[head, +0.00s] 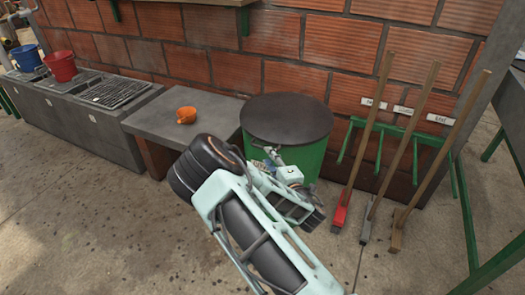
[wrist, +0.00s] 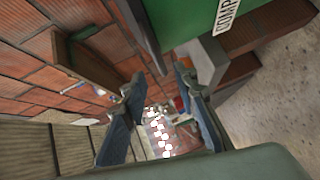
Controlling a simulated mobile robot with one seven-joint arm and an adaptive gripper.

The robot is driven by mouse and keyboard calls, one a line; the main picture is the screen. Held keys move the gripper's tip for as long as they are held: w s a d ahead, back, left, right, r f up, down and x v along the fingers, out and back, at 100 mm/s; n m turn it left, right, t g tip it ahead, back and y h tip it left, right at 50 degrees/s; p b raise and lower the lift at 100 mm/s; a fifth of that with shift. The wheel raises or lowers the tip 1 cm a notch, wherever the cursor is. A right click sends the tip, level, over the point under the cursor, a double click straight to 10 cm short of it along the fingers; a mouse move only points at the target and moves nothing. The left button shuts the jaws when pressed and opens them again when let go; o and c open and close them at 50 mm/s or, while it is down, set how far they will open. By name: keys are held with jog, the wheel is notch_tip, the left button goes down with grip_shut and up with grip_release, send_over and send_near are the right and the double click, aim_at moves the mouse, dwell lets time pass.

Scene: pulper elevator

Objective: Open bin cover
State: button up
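The green bin (head: 312,160) stands against the brick wall, with its round dark cover (head: 290,118) lying flat on top and shut. In the wrist view the green bin side (wrist: 185,30) fills the top, with a partly visible white label (wrist: 228,15); the dark cover edge (wrist: 140,22) runs along its left. My gripper (wrist: 158,85) is open and empty there, its two fingers apart with nothing between them. In the head view my arm covers the bin's lower front, and my gripper (head: 272,156) is small, just below the cover's front edge. Contact with the cover cannot be told.
A grey counter (head: 160,125) with an orange bowl (head: 186,115) stands left of the bin. Farther left are sinks with a red bucket (head: 61,66) and a blue bucket (head: 26,57). Long-handled tools (head: 410,150) lean on a green rack at the right. The floor in front is clear.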

aim_at(262, 147)
jog(key=b+x, duration=0.1)
jog(key=x, duration=0.6)
jog(key=shift+w+b, duration=0.1)
jog(key=shift+b, duration=0.2)
jog(key=shift+c, duration=0.4)
grip_shut()
